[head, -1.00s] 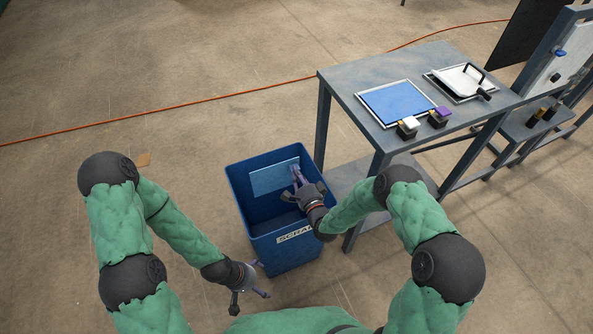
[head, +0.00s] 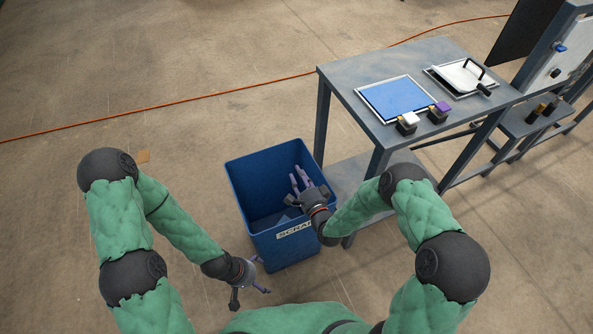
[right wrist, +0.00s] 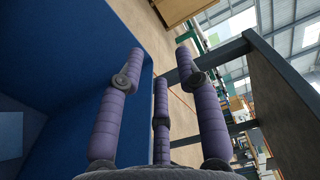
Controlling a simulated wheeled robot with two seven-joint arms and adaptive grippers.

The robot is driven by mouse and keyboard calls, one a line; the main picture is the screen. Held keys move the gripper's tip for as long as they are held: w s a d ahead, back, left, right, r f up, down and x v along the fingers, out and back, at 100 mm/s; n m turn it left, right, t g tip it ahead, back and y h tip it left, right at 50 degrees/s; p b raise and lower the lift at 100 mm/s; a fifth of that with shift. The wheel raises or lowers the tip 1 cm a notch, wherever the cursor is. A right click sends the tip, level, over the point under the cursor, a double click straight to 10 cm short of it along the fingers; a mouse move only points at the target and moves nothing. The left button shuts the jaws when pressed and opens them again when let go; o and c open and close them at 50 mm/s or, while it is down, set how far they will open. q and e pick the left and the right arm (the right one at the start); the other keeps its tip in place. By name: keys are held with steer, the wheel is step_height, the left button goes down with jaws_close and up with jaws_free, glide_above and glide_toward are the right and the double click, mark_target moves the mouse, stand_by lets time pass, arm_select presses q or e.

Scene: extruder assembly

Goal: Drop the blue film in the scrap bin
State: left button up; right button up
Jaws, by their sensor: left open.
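The blue scrap bin (head: 258,170) stands on the floor in front of me, with a SCRAP label on its near wall. My right gripper (head: 299,180) is over the bin's right part, its purple fingers spread and empty. In the right wrist view its fingers (right wrist: 160,85) stand apart with nothing between them. A lighter blue patch, seemingly the blue film (right wrist: 10,136), shows low inside the bin at the left edge of that view, away from the fingers. My left gripper (head: 250,288) is open and empty, low beside the bin's near left corner.
A grey table (head: 350,75) stands right of the bin, close to its right side. It carries a tray with a blue sheet (head: 398,99), a second tray with a handled plate (head: 463,78) and two small blocks. An orange cable (head: 190,97) crosses the floor behind.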

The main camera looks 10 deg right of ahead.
steer(key=v, duration=0.9)
steer(key=shift+s, duration=0.1)
stand_by(0.8)
